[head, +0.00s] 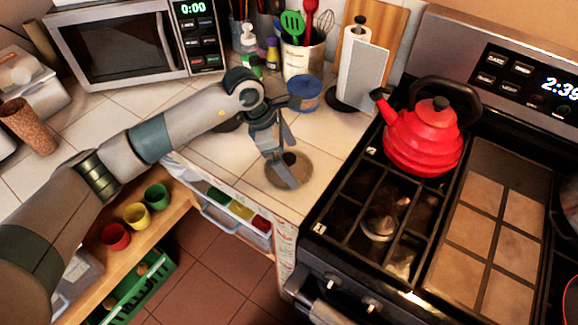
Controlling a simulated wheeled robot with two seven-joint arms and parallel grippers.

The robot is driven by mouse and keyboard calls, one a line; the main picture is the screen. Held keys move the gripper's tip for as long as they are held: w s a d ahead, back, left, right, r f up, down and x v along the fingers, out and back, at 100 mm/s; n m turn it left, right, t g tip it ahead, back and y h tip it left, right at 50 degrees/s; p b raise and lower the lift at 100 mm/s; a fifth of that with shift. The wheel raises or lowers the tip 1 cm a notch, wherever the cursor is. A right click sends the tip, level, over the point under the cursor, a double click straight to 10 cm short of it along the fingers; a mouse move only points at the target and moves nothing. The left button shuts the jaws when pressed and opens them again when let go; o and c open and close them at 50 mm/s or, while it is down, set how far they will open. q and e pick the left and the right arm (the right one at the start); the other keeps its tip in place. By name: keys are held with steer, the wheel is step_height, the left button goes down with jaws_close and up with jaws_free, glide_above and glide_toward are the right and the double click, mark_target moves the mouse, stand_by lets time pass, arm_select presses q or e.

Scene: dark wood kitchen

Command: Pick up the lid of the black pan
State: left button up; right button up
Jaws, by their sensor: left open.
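A round, brownish, see-through-looking lid (304,172) with a dark knob (290,158) lies on the tiled counter, left of the stove. My left gripper (283,160) reaches in from the left and points down over the lid. Its fingers are open at the knob and partly cover the lid; I cannot tell whether they touch it. A dark round thing (226,124) shows partly behind my left arm; I cannot tell whether it is the black pan. My right gripper is not in view.
A red kettle (424,138) stands on the stove (340,215) to the right. A microwave (125,45) is at the back left.

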arm_select(q)
steer(key=shift+d+f, duration=0.15)
steer(key=shift+f, duration=0.15)
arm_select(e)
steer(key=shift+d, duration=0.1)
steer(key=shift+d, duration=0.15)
arm_select(q)
steer(key=shift+c, duration=0.6)
steer(key=c, duration=0.6)
steer(key=shift+r, duration=0.15)
